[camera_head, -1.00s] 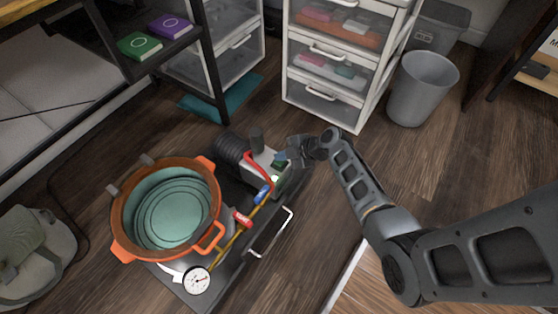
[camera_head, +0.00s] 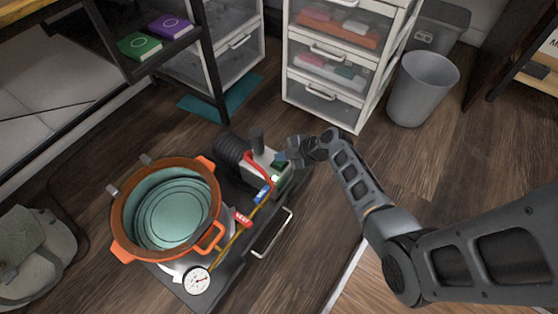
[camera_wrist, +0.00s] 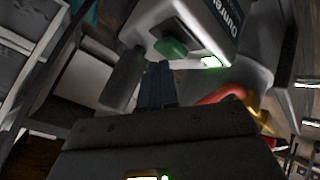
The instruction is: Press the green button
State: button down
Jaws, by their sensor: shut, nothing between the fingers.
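The green button (camera_wrist: 171,47) sits on the face of a light grey pump housing (camera_wrist: 150,22) in the wrist view. A small lit green light (camera_wrist: 211,62) is to its right. My gripper (camera_wrist: 158,68) is shut and empty, with its fingertips just below the button and very close to it; I cannot tell whether they touch. In the head view my gripper (camera_head: 284,156) is at the right side of the pump (camera_head: 257,165), and it partly covers the button's area.
The pump stands on a dark tray with a handle (camera_head: 272,236). An orange pot (camera_head: 118,215) with a teal inside, a red hose (camera_head: 250,158), and a dial gauge (camera_head: 197,281) are beside it. A white drawer unit (camera_head: 355,118) stands behind.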

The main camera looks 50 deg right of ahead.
aim_at(282, 163)
jog(key=shift+f, duration=0.15)
dwell(0.3)
jog(key=shift+f+b, duration=0.35)
jog(key=shift+b, duration=0.3)
jog(key=shift+r, duration=0.6)
jog(key=shift+r+p, duration=2.2)
jog(key=shift+r, duration=0.75)
jog(key=c, duration=1.9)
grip_release()
jog(key=shift+f, duration=0.1)
